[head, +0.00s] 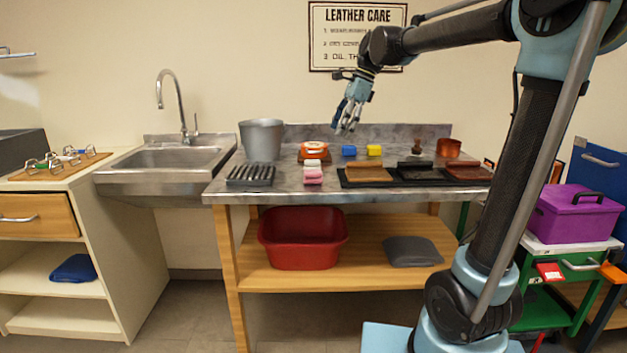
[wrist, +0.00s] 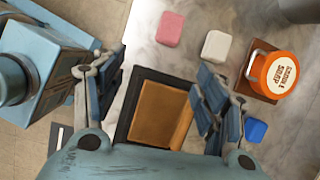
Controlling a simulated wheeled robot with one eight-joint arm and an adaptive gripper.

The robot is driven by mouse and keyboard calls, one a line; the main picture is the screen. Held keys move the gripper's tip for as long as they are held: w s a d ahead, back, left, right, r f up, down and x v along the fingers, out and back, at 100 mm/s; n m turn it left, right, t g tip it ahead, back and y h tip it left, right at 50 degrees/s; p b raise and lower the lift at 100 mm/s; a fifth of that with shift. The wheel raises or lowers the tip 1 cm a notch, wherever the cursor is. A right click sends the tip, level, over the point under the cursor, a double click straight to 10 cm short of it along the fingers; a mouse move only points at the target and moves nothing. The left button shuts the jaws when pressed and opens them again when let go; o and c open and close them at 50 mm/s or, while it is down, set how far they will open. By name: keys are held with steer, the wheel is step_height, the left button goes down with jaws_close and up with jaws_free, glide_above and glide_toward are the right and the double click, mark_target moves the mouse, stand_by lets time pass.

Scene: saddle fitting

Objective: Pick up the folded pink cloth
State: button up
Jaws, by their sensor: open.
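The folded pink cloth (head: 313,178) lies near the front edge of the grey stone counter, in front of a folded white cloth (head: 311,165). In the wrist view the pink cloth (wrist: 171,29) is at the top middle, beyond the fingertips, with the white cloth (wrist: 215,45) to its right. My gripper (head: 346,127) hangs above the counter, up and to the right of the pink cloth. Its fingers are spread apart with nothing between them, and it touches neither cloth.
Bare counter surrounds the pink cloth.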

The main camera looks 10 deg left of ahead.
steer(key=a, duration=0.2)
glide_toward(314, 171)
steer(key=shift+m, duration=0.3)
steer(key=x, duration=0.4)
steer(key=shift+s+d+f, duration=0.2)
steer(key=shift+s+f, duration=0.15)
steer(key=shift+f, duration=0.05)
steer(key=x, duration=0.4)
steer(key=shift+w+a, duration=0.2)
steer(key=shift+a, duration=0.2)
steer(key=shift+a+f, duration=0.2)
steer(key=shift+f, duration=0.35)
steer(key=c, duration=1.1)
